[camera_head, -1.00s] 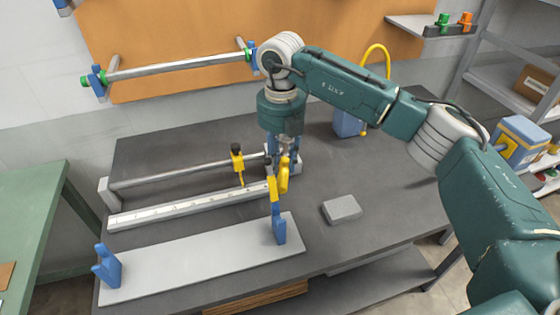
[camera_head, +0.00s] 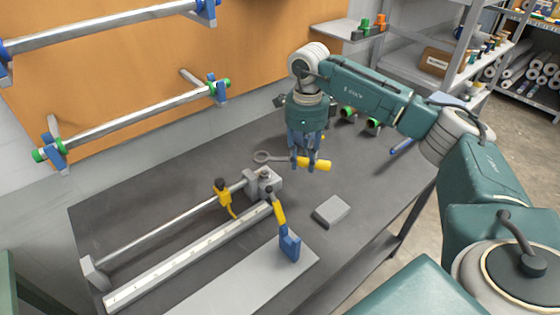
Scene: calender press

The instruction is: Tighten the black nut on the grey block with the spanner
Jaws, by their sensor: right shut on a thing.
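The grey block (camera_head: 270,184) stands at the right end of the long rod on the dark bench. A small dark piece, apparently the black nut (camera_head: 264,172), sits on top of it; its details are too small to tell. My right gripper (camera_head: 308,167) points down, just right of and behind the block. It is shut on the yellow handle of the spanner (camera_head: 319,165). The spanner's grey ring end points left, behind the block in the picture and apart from the nut. The fingers hide part of the handle. My left gripper is not in view.
A yellow clamp (camera_head: 222,196) sits on the rod (camera_head: 160,224). A white ruled bar (camera_head: 185,257) lies in front. A loose grey slab (camera_head: 332,211) lies right of the block.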

